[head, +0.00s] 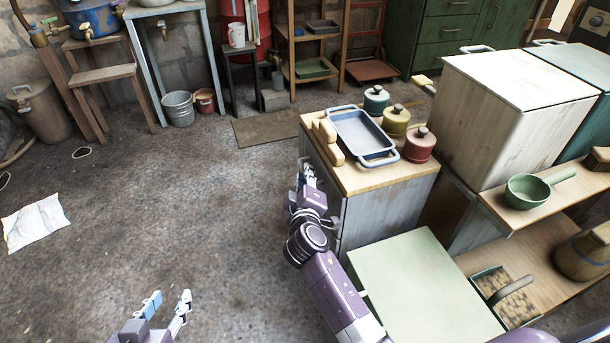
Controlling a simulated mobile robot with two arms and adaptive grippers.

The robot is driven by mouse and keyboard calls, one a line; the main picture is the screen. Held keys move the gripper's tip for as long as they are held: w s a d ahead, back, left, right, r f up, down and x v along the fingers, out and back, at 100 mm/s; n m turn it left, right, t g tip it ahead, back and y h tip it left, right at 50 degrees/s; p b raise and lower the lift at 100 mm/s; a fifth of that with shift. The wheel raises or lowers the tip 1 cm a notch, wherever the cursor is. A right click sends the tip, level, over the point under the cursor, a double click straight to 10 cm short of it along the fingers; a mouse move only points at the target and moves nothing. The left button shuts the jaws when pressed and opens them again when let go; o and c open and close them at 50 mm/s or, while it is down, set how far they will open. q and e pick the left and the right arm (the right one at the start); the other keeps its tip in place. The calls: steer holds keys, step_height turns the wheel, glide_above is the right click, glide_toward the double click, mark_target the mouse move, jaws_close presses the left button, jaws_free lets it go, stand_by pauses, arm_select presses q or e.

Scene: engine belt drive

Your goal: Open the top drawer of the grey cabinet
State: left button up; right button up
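The grey cabinet (385,213) stands right of the middle, with a light wooden top. Its drawer front faces left and shows only as a steep, narrow strip, partly hidden by my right arm. I cannot make out the top drawer's handle or any gap at the drawer. My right gripper (308,174) is beside this front, just below the top's left edge. Its fingertips are small and partly covered by its own body, so I cannot tell whether they touch a handle. My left gripper (168,304) is low at the left over bare floor, its fingers apart and empty.
A blue-grey tray (361,136), lidded pots (419,145) and wooden blocks (331,142) sit on the cabinet top. A pale green surface (420,290) lies in front of the cabinet.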

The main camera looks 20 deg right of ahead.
steer(key=shift+w+d+f, duration=0.1)
steer(key=shift+w+d, duration=0.1)
steer(key=shift+w, duration=0.4)
steer(key=shift+c, duration=0.4)
jaws_close()
